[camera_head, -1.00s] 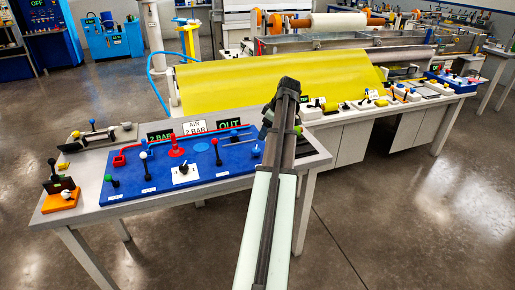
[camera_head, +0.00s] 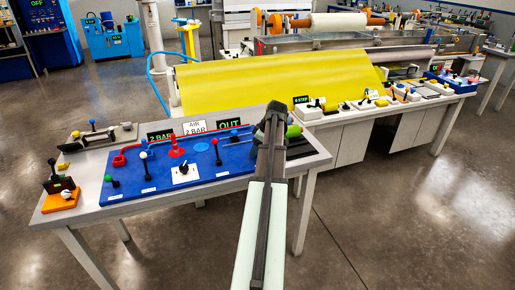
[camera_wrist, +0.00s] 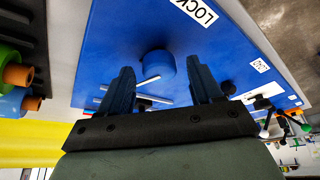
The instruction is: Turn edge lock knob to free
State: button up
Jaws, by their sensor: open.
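A round dark blue knob (camera_wrist: 157,64) stands on the blue panel (camera_wrist: 115,30) in the wrist view. A white "LOCK" label (camera_wrist: 195,10) lies beyond it on the panel. A pale bar or line lies beside the knob's lower left edge. My gripper (camera_wrist: 162,80) is open and empty, with one finger to each side of the knob's near edge in the picture. I cannot tell whether either finger touches it. In the head view my gripper (camera_head: 275,108) is over the right end of the front table (camera_head: 310,150), and my arm hides the knob there.
A blue control board (camera_head: 150,187) with several levers and a black-and-white dial (camera_head: 184,171) lies left of my arm. Display signs, one reading "OUT" (camera_head: 230,123), stand behind it. Green and orange cylinders (camera_wrist: 15,75) are at the wrist view's left edge. A yellow sheet (camera_head: 270,77) spreads behind.

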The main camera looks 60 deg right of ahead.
jog(key=c, duration=1)
jog(key=shift+c, duration=0.2)
jog(key=shift+m, duration=0.3)
jog(key=m, duration=0.1)
jog(key=m+h, duration=0.1)
jog(key=m, duration=0.1)
jog(key=shift+a+h, duration=0.2)
jog(key=shift+h, duration=0.1)
jog(key=m, duration=0.2)
jog(key=m+g+h, duration=0.1)
jog(key=m, duration=0.2)
jog(key=shift+w+a+h, duration=0.1)
jog(key=shift+h, duration=0.2)
jog(key=m, duration=0.2)
jog(key=m+g+h, duration=0.1)
jog(key=m, duration=0.1)
jog(key=shift+w+m+g, duration=0.1)
jog(key=shift+m+g, duration=0.2)
jog(key=m+g, duration=0.1)
jog(key=m, duration=0.3)
jog(key=shift+w+m+g, duration=0.1)
jog(key=shift+m+g, duration=0.2)
jog(key=shift+g, duration=0.1)
